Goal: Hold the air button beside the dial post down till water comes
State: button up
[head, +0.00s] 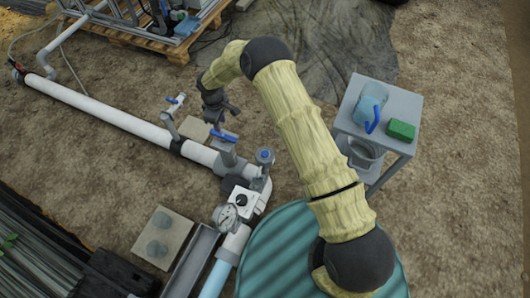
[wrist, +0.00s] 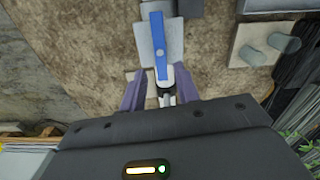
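The round dial (head: 225,215) stands on the white pipe at the lower middle of the head view. Beside it is a pale box with a small dark round spot (head: 241,199) on top, which may be the air button. My gripper (head: 228,117) is well up the pipe from them, near a blue-handled valve (head: 223,135). In the wrist view my two fingers are apart, with a white and black fitting (wrist: 167,82) showing between or beyond them. A blue lever (wrist: 160,45) lies ahead of the fingertips. I see no contact and no water.
A blue-topped fitting (head: 264,157) rises between the valve and the dial. A green ribbed lid (head: 290,255) lies right of the dial, under my arm. A grey side table (head: 400,103) holds a jug and green block. A paver (head: 162,237) lies left.

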grip_shut()
dwell(1.4)
